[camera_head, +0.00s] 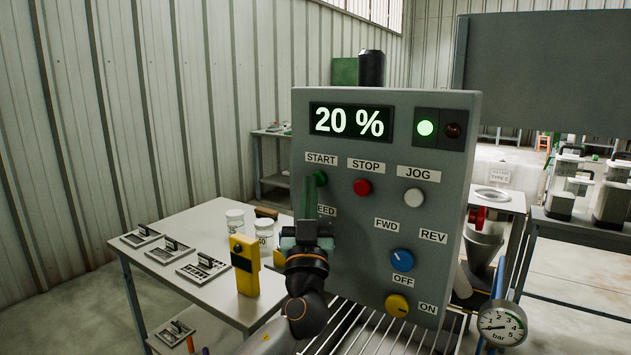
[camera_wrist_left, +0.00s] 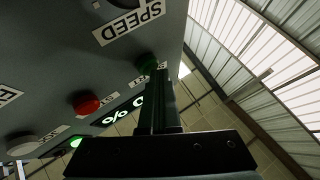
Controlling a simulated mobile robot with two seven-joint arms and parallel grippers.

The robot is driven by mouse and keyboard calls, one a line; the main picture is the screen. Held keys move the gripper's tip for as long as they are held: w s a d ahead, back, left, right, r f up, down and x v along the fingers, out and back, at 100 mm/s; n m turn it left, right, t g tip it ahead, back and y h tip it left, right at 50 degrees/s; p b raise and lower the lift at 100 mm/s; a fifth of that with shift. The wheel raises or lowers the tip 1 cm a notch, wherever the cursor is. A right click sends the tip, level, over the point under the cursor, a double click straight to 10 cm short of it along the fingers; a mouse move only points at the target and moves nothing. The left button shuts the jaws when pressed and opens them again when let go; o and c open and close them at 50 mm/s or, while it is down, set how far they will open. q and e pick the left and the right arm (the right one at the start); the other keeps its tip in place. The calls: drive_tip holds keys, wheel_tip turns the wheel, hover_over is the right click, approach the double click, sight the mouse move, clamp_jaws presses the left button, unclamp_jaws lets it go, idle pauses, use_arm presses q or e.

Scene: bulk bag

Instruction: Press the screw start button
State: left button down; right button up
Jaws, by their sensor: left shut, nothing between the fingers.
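The green start button (camera_head: 320,178) sits on the grey control panel (camera_head: 440,215) under the START label. My left gripper (camera_head: 308,182) is shut and empty, its fingers pointing up in front of the panel with the tips at the green button's left edge. In the left wrist view the fingertips (camera_wrist_left: 158,74) overlap the green button (camera_wrist_left: 147,62); I cannot tell whether they touch it. The display (camera_head: 350,121) reads 20 %. The green lamp (camera_head: 425,128) is lit and the red lamp (camera_head: 453,131) is dark. My right gripper is not in view.
The red stop button (camera_head: 362,187) and white jog button (camera_head: 414,197) are right of the start button. Blue (camera_head: 402,260) and yellow (camera_head: 397,304) knobs sit lower. A white table (camera_head: 200,215) with jars and a yellow device (camera_head: 245,265) stands left. A pressure gauge (camera_head: 502,323) is lower right.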

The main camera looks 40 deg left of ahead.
use_arm(q)
drive_tip(key=shift+s+d, duration=0.1)
drive_tip(key=shift+s, duration=0.65)
drive_tip(key=shift+s+d+b, duration=0.15)
drive_tip(key=shift+s+b, duration=0.15)
drive_tip(key=shift+s, duration=0.95)
drive_tip(key=shift+s+d+b, duration=0.1)
drive_tip(key=shift+s+b, duration=0.2)
drive_tip(key=shift+s, duration=0.95)
drive_tip(key=shift+f, duration=0.1)
